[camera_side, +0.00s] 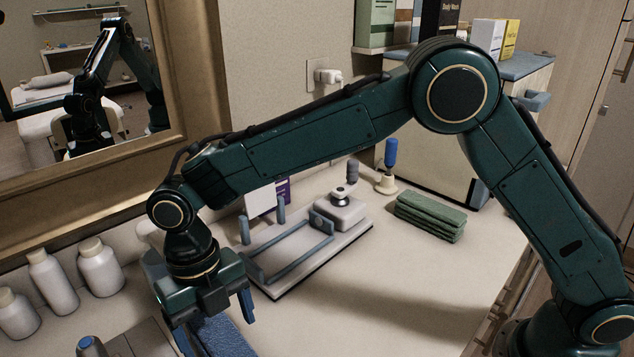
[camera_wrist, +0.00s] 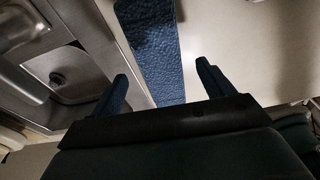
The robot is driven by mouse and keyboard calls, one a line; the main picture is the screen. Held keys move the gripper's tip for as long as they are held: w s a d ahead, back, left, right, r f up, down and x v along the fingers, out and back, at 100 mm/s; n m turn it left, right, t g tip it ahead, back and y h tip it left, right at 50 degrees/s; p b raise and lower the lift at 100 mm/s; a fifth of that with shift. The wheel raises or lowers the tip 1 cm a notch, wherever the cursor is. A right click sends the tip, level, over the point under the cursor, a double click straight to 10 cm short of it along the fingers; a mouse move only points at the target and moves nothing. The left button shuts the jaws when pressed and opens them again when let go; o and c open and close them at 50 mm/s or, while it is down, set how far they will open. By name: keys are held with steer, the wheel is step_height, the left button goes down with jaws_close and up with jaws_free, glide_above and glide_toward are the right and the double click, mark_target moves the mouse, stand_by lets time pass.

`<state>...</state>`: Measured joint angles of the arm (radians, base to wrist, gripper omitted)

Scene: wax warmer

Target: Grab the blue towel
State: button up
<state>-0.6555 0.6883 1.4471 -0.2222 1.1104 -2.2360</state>
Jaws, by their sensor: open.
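The blue towel (camera_side: 226,338) lies on the counter at the lower edge of the side view, partly hidden by my gripper. In the wrist view the towel (camera_wrist: 150,45) is a textured blue strip running down from the top edge, and its lower end shows between my fingers. My gripper (camera_side: 217,308) points down over the towel in the side view, with its fingers apart. In the wrist view my gripper (camera_wrist: 162,78) is open with nothing held. I cannot tell how high the fingertips are above the towel.
A metal sink (camera_wrist: 72,75) lies left of the towel. White bottles (camera_side: 55,274) stand at the left. A tray with rails (camera_side: 310,258) lies behind my gripper, and a folded green towel stack (camera_side: 430,216) is farther right. The counter (camera_side: 400,300) at front right is clear.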

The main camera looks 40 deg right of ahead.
mark_target(222, 340)
steer(key=shift+s+a+f, duration=0.1)
steer(key=shift+s+f, duration=0.1)
steer(key=shift+f, duration=0.85)
steer(key=shift+s+f, duration=0.2)
steer(key=shift+f, duration=0.85)
steer(key=c, duration=1.1)
steer(key=shift+r, duration=5.05)
